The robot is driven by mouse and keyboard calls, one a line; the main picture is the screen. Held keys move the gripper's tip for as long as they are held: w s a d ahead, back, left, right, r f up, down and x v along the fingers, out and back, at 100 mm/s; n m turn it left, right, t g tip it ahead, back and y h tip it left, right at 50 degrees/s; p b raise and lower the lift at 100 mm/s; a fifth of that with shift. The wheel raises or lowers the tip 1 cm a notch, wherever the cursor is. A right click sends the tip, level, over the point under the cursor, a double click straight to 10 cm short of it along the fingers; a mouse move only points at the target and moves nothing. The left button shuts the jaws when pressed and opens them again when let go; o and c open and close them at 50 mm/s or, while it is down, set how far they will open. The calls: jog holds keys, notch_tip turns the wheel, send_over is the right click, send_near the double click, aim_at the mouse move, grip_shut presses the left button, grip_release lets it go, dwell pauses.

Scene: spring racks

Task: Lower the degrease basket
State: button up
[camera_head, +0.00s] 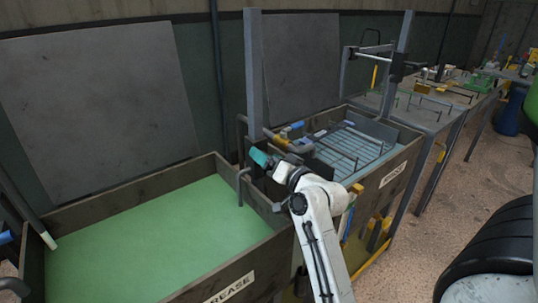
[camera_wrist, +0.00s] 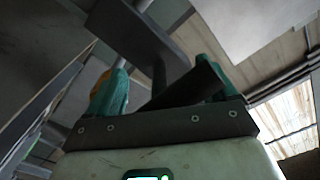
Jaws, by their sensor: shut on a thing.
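I cannot make out a degrease basket in the liquid. My gripper (camera_head: 258,157) is at the tank's back right corner, beside a grey upright post (camera_head: 254,70) and a bent grey bar (camera_head: 241,185). In the wrist view my gripper (camera_wrist: 165,72) has its teal fingers on either side of a dark bar (camera_wrist: 159,80). It is shut on this bar; what the bar belongs to is unclear.
A rinse tank (camera_head: 392,176) with a slatted rack (camera_head: 350,148) stands right of the degrease tank. A bench (camera_head: 415,110) with parts lies behind it. A black tyre-like object (camera_head: 490,255) is at lower right. Brown floor (camera_head: 440,215) between is clear.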

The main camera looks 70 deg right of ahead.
jog(key=shift+s+d+f, duration=0.1)
jog(key=shift+f, duration=0.45)
jog(key=o, duration=1.3)
jog(key=shift+f, duration=0.1)
jog(key=shift+s, duration=0.1)
jog(key=shift+r+b+v, duration=0.2)
jog(key=shift+b+v, duration=0.2)
jog(key=shift+v, duration=2.3)
jog(key=shift+r+b+v, duration=0.15)
jog(key=shift+b+v, duration=0.2)
jog(key=shift+v, duration=2.3)
